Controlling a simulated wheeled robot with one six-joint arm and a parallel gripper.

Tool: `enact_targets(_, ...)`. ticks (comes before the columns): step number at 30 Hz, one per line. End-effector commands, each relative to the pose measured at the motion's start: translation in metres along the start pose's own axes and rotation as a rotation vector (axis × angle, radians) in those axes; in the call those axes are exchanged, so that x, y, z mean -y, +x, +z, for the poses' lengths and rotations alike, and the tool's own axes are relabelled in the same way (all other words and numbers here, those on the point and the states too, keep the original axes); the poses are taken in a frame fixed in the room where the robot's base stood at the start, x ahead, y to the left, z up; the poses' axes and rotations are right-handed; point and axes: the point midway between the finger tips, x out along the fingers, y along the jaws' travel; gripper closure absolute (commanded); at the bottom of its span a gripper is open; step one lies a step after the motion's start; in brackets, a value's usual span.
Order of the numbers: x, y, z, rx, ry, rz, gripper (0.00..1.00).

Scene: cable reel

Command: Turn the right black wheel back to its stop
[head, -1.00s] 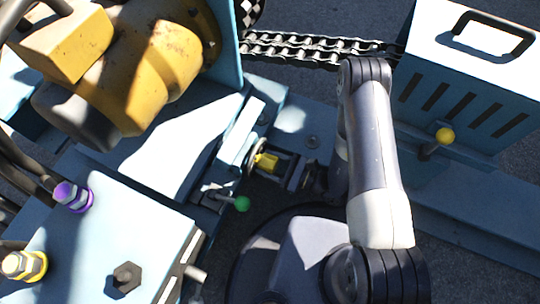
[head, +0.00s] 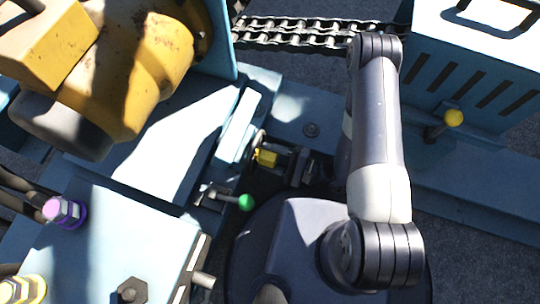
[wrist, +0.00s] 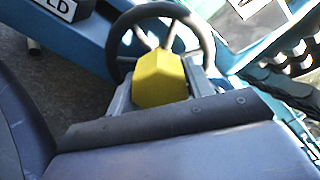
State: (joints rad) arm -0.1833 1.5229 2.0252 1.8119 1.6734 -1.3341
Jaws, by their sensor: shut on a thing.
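The black wheel (wrist: 206,38) shows in the wrist view as a dark ring with a yellow faceted hub (wrist: 161,76) in front of it. My gripper (wrist: 160,92) is shut on the yellow hub, with a grey finger on each side. In the head view my gripper (head: 280,160) reaches from the right to the yellow hub (head: 265,157). There the wheel (head: 259,138) is seen nearly edge-on and is mostly hidden beside a pale blue plate. The stop cannot be made out.
A lever with a green knob (head: 246,202) stands close below my gripper. A yellow-knobbed lever (head: 453,118) is on the blue slotted box (head: 455,75) at the right. A chain (head: 300,32) runs behind, and a yellow machine (head: 150,60) fills the upper left.

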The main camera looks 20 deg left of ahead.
Motion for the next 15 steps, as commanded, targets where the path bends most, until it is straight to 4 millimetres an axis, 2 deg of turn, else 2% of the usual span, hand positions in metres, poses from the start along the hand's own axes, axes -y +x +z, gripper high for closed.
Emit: enact_targets(15, 0.0, 0.0001, -0.0003, -0.001, -0.074, -0.001, 0.92)
